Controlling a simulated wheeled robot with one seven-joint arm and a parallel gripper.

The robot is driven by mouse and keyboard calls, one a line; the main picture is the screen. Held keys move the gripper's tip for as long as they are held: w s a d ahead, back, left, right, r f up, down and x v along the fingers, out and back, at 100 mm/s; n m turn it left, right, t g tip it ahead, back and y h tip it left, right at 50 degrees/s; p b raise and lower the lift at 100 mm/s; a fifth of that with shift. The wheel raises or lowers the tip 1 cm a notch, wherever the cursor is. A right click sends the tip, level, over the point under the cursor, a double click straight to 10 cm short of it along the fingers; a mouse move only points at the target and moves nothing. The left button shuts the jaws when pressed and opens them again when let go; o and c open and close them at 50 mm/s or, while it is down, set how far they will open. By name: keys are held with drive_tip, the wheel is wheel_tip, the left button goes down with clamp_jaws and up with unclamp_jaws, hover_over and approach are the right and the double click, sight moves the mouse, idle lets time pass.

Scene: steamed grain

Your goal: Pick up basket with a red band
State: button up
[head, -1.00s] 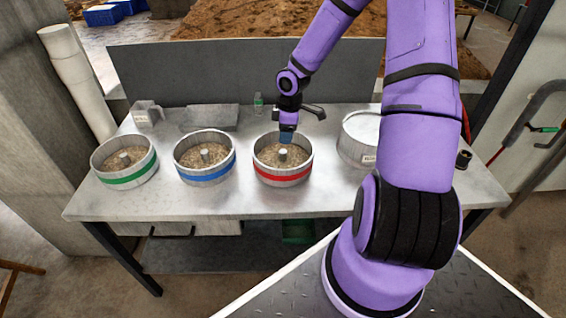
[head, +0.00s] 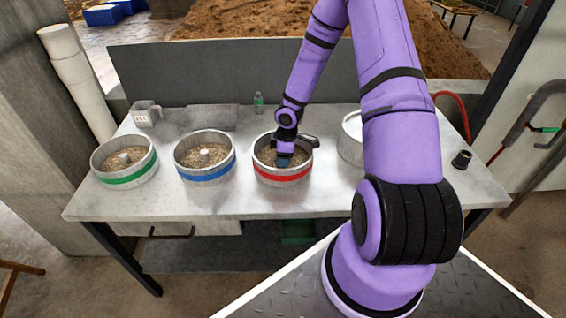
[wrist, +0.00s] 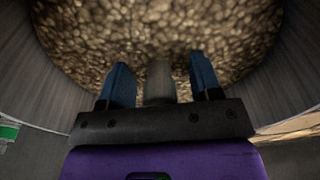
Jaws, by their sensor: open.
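The basket with a red band (head: 283,177) stands upright on the metal table, third from the left, filled with brown grain. My gripper (head: 284,163) reaches down into it from above, in the head view. In the wrist view my gripper (wrist: 160,85) is open, with one blue finger on each side of a grey post (wrist: 160,82) at the basket's middle. The grain (wrist: 150,30) and the basket's inner wall (wrist: 298,70) surround the fingers. I cannot tell whether the fingers touch the post.
A blue-banded basket (head: 205,175) and a green-banded basket (head: 125,179) stand to the left. A pale container (head: 350,140) stands to the right, partly hidden by my arm. A small bottle (head: 258,103) and grey scoop-like box (head: 147,114) are behind. The table front (head: 245,205) is clear.

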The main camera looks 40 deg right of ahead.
drive_tip(key=shift+c, duration=0.5)
clamp_jaws()
